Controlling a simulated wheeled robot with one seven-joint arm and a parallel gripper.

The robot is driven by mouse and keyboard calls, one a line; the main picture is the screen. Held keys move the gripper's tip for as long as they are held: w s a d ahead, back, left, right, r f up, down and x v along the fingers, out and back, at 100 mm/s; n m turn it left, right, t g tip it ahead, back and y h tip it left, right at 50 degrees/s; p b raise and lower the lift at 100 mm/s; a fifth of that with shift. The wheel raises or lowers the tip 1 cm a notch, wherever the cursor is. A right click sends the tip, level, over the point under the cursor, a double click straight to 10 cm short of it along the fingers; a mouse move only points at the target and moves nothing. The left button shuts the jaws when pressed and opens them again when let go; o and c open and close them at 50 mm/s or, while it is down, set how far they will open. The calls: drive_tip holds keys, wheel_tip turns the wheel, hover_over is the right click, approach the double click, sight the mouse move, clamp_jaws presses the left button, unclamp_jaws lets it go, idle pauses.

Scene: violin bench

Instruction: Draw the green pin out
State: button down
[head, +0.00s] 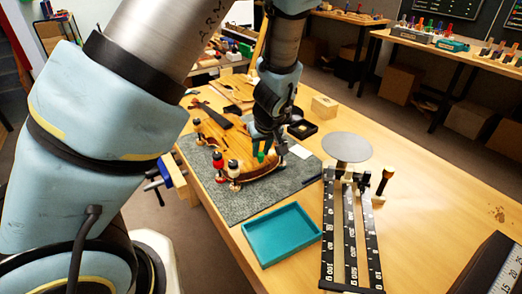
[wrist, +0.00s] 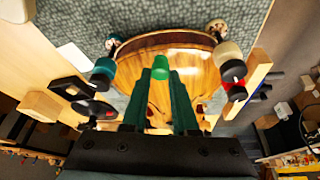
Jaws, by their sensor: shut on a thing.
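The green pin (wrist: 160,67) is between my gripper's (wrist: 160,78) two dark teal fingertips in the wrist view, with its rounded top showing. In the head view my gripper (head: 263,148) points down over the violin body (head: 240,152), and a bit of the green pin (head: 261,157) shows between the fingers. My gripper is shut on the pin. The violin body (wrist: 190,60) lies below the fingers in the wrist view. The pin's lower end is hidden, so I cannot tell how deep it sits in the wood.
Clamps with red (head: 218,160) and white (head: 233,169) knobs stand along the violin's edge on a grey mat (head: 215,188). A teal tray (head: 282,236) lies in front. A beam scale with a round pan (head: 347,147) stands to the right.

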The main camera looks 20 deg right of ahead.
drive_tip(key=shift+r+p, duration=0.75)
drive_tip(key=shift+r, duration=0.5)
wheel_tip(320, 180, up, 7)
drive_tip(key=p, duration=0.5)
